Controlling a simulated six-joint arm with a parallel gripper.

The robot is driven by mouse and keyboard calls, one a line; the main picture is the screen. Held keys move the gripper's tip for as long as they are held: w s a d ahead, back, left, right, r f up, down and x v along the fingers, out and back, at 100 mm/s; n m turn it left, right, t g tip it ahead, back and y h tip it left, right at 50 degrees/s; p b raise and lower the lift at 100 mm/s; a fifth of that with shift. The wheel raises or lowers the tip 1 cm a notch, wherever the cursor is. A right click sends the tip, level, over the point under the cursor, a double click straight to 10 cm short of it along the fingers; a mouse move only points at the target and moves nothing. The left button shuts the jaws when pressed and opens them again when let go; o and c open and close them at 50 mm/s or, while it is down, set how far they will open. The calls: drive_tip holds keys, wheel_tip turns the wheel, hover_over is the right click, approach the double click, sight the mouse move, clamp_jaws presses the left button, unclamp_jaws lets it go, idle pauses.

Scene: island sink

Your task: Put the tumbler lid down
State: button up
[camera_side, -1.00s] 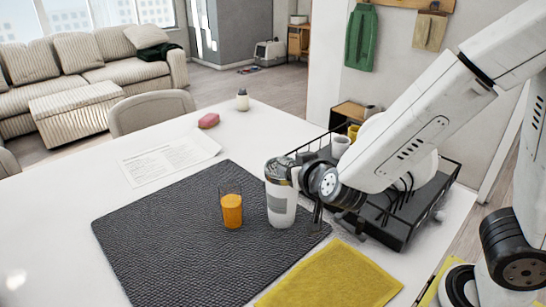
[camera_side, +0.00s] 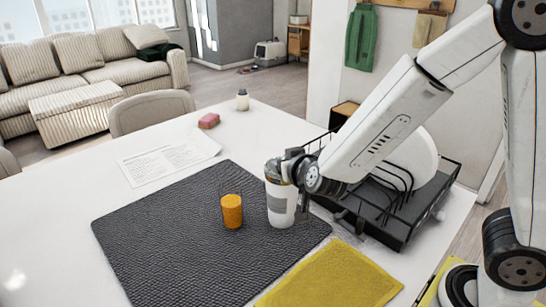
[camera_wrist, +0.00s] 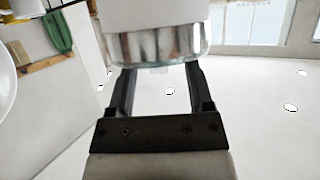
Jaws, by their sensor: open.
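The tumbler, white with a grey band, stands upright on the dark mat; its body (camera_side: 281,207) shows in the side view. The shiny tumbler lid (camera_side: 272,172) sits on its top, partly hidden by my gripper (camera_side: 288,163). In the wrist view, which is upside down, the lid (camera_wrist: 155,46) is a glossy silvery band below the white body. My gripper (camera_wrist: 160,75) is open, its two dark fingers apart near the lid. Whether a finger touches the lid cannot be told.
A glass of orange drink (camera_side: 231,211) stands just left of the tumbler on the mat (camera_side: 160,240). A black dish rack (camera_side: 405,225) with a plate is close on the right. A yellow cloth (camera_side: 330,275) lies in front. The mat's left part is clear.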

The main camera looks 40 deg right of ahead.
idle(0.4)
clamp_jaws()
drive_tip(key=shift+r, duration=0.15)
wheel_tip(320, 180, up, 10)
idle(0.9)
drive_tip(key=shift+f, duration=0.25)
idle(0.4)
drive_tip(key=shift+n+y, duration=0.4)
drive_tip(key=shift+w+d+f, duration=0.3)
drive_tip(key=shift+d+f, duration=0.05)
drive_tip(key=shift+f, duration=0.4)
drive_tip(key=shift+w+d+f, duration=0.25)
drive_tip(key=shift+d+f, duration=0.05)
drive_tip(key=shift+f, duration=0.45)
drive_tip(key=shift+w+d+f, duration=0.3)
drive_tip(key=shift+d+f, duration=0.05)
drive_tip(key=shift+f, duration=0.4)
drive_tip(key=shift+w+d+f+y, duration=0.1)
drive_tip(key=shift+d+f+y, duration=0.05)
drive_tip(key=shift+f, duration=0.45)
drive_tip(key=shift+w+d+f+y, duration=0.1)
drive_tip(key=shift+d+f+y, duration=0.05)
drive_tip(key=shift+f, duration=0.45)
